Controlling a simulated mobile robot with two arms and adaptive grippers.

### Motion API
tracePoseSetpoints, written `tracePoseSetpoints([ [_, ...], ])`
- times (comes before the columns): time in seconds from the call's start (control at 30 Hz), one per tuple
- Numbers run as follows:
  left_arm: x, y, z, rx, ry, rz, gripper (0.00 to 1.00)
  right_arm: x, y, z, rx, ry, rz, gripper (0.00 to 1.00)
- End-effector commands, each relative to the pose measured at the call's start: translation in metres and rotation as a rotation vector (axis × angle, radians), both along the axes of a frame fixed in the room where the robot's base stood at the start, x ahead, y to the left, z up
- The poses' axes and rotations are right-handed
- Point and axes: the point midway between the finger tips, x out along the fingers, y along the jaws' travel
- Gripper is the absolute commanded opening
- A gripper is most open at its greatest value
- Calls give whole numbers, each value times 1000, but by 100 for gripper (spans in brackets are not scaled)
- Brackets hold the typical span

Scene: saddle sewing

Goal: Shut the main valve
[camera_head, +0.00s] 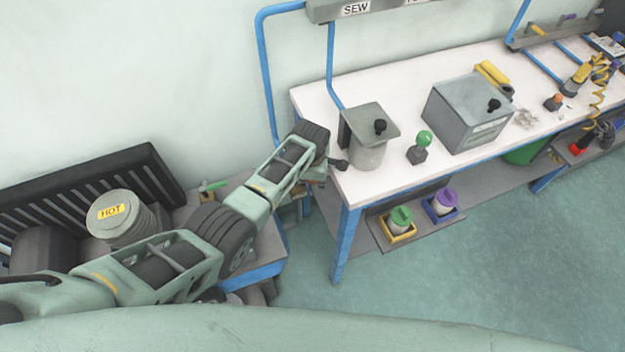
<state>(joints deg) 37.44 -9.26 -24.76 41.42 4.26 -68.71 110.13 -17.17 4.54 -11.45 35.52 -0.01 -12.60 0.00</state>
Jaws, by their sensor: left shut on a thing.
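My left arm comes in from the left and reaches to the left end of the white workbench. My left gripper (322,172) is at its far end, beside the bench corner, mostly hidden behind my wrist. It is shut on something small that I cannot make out. A small green-handled fitting (212,187) that looks like a valve lever stands left of my forearm, apart from the gripper. I cannot tell whether it is the main valve, and no other valve shows clearly. My right gripper is not in view.
A round tank marked HOT (122,216) stands by a black slatted rack (90,190) at left. The bench (395,95) carries a lidded pot (369,140), a green-knobbed stand (420,147) and a grey box (470,110). Green and purple containers sit on the shelf below. The floor (480,270) at right is clear.

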Motion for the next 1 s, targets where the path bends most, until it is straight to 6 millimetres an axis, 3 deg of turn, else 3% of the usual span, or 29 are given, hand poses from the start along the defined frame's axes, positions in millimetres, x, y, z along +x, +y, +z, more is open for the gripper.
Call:
tracePoseSetpoints([
  [0.57, 3, 1, 1, 1, -3, 30, 0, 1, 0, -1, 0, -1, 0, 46],
  [0.6, 3, 1, 1, 1, -3, 30, 16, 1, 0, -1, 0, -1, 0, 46],
  [0.77, 3, 1, 1, 1, -3, 29, 30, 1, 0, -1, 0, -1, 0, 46],
  [1.0, 2, 0, 0, 0, -2, 29, 31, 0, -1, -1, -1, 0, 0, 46],
])
